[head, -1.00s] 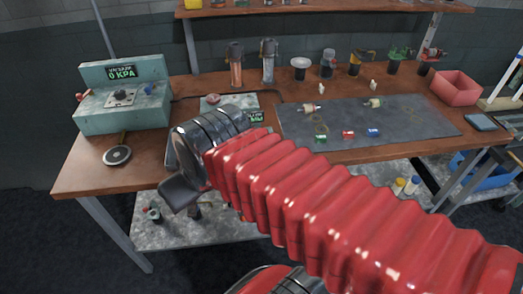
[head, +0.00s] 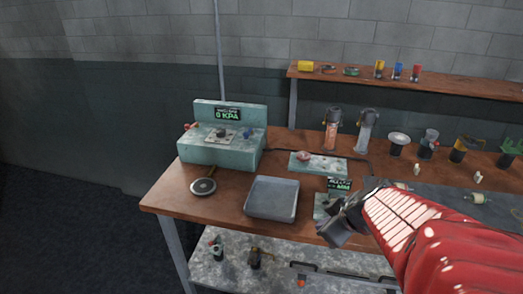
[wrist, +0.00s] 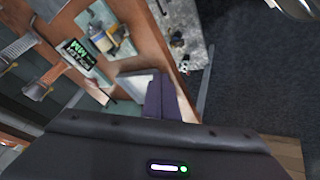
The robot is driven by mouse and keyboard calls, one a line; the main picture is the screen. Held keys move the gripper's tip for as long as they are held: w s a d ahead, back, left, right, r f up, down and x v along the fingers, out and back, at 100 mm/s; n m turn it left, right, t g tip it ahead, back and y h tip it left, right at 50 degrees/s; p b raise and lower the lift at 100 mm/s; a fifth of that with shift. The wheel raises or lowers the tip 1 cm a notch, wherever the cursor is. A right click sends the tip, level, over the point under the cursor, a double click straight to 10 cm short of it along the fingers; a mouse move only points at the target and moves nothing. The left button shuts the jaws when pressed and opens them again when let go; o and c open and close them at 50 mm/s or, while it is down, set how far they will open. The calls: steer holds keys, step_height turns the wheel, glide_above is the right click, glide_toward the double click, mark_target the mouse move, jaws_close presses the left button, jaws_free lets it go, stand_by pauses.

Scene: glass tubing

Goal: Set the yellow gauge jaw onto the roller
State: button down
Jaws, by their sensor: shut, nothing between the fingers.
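My gripper (head: 343,222) is shut and empty above the bench's front edge; in the wrist view its dark fingers (wrist: 168,96) show close together. Beside it in the head view is a small gauge with a green-lit MM display (head: 340,184); my gripper partly hides its base. The lit display also shows in the wrist view (wrist: 77,52). Behind it, a pale green plate (head: 335,168) carries a reddish round piece (head: 303,155). I cannot tell which part is the roller.
A square grey tray (head: 272,199) lies left of my gripper. A pale green pressure box (head: 222,148) and a round black disc (head: 203,186) stand farther left. Upright glass tubes (head: 332,130) stand behind. A shelf (head: 440,84) holds small coloured parts.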

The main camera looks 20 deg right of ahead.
steer(key=s+d+r+n, duration=0.2)
steer(key=s+d+n, duration=0.1)
steer(key=d, duration=0.3)
steer(key=shift+s+d, duration=0.15)
steer(key=shift+s, duration=0.75)
steer(key=w+d+f, duration=0.1)
steer(key=w+f, duration=0.1)
steer(key=f, duration=0.1)
steer(key=w+d+f, duration=0.1)
steer(key=w+f, duration=0.2)
steer(key=w+d+f, duration=0.1)
steer(key=w+f, duration=0.2)
steer(key=shift+w, duration=0.2)
